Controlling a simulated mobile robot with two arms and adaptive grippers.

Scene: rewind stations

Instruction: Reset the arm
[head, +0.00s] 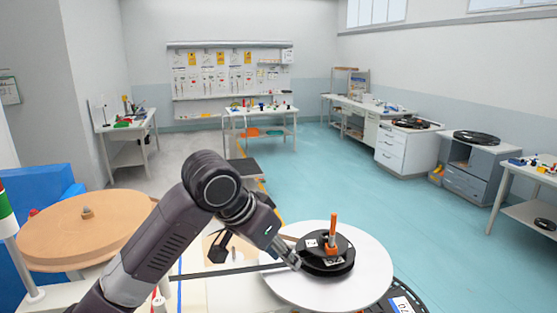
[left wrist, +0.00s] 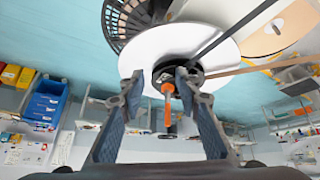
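My left arm reaches in from the lower left in the head view. Its gripper (head: 256,260) is over the station, with one finger near the black hub (head: 326,262) on the white disc (head: 375,260). An orange-topped post (head: 333,232) rises from the hub. In the left wrist view my left gripper (left wrist: 160,82) has its fingers apart, with the hub and orange post (left wrist: 168,105) showing between them. I cannot tell whether a finger touches the hub. A thin dark bar (head: 225,271) runs toward the hub; it also shows in the left wrist view (left wrist: 235,32). My right gripper is not in view.
A tan round disc (head: 85,232) lies at left beside a blue cabinet (head: 40,183). A black slotted reel (left wrist: 125,22) is beside the white disc. Benches (head: 262,112) stand at the back, and cabinets (head: 405,150) on the right. Blue floor between them is open.

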